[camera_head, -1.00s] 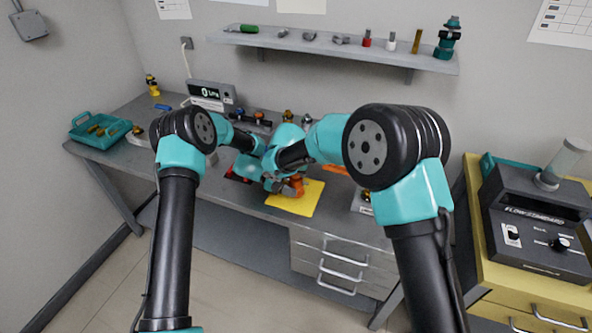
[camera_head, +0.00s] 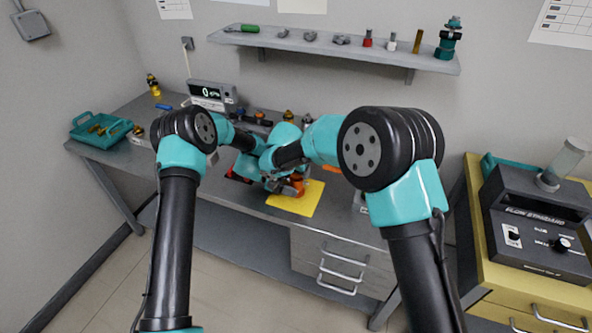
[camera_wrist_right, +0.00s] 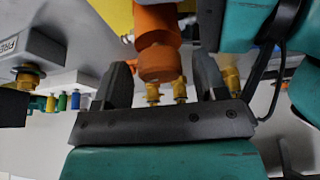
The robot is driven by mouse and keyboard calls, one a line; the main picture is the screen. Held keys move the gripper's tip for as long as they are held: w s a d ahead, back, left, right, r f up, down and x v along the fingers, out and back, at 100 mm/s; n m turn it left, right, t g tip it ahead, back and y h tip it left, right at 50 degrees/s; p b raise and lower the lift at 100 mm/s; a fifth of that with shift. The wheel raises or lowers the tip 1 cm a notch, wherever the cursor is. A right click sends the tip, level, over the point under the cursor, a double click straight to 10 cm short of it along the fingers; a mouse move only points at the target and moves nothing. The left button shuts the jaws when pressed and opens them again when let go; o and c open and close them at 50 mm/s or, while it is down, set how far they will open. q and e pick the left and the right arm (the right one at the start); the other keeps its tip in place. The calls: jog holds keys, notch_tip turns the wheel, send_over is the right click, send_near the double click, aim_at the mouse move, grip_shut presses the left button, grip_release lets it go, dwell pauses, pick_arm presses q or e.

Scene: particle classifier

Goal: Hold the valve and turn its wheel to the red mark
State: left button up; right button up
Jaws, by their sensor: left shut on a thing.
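The orange part of the valve (camera_head: 297,186) shows above the yellow mat (camera_head: 306,201), largely covered by my grippers. In the right wrist view, an orange cylindrical body (camera_wrist_right: 158,45) lies between the fingers of my right gripper (camera_wrist_right: 165,84). A gap shows on each side of it, so the right gripper looks open around it. My left gripper (camera_head: 283,185) is shut on the valve at the mat. I cannot make out the wheel's angle or the red mark. The right fingertips are hidden in the head view.
A digital display (camera_head: 212,94) stands at the back of the bench. A teal tray (camera_head: 101,131) holds brass-coloured parts at the left. Small fittings stand on the shelf (camera_head: 335,46). Drawers (camera_head: 342,263) are below the bench. A grey flow instrument (camera_head: 535,220) stands on the yellow cabinet at right.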

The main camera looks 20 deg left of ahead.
jog(key=shift+o, duration=0.2)
jog(key=n+y, duration=0.1)
jog(key=n, duration=0.1)
jog(key=n+y, duration=0.1)
jog(key=n, duration=0.2)
jog(key=shift+d, duration=0.15)
jog(key=shift+w+n+g+y, duration=0.1)
jog(key=shift+n+g+y, duration=0.25)
jog(key=shift+n, duration=0.85)
jog(key=shift+n+g+y, duration=0.15)
jog(key=shift+n+y, duration=0.3)
jog(key=shift+n, duration=0.75)
jog(key=shift+n, duration=0.4)
jog(key=shift+d+r, duration=0.1)
jog(key=shift+r, duration=0.2)
jog(key=v, duration=1.1)
jog(key=shift+d+r, duration=0.2)
jog(key=shift+d, duration=0.05)
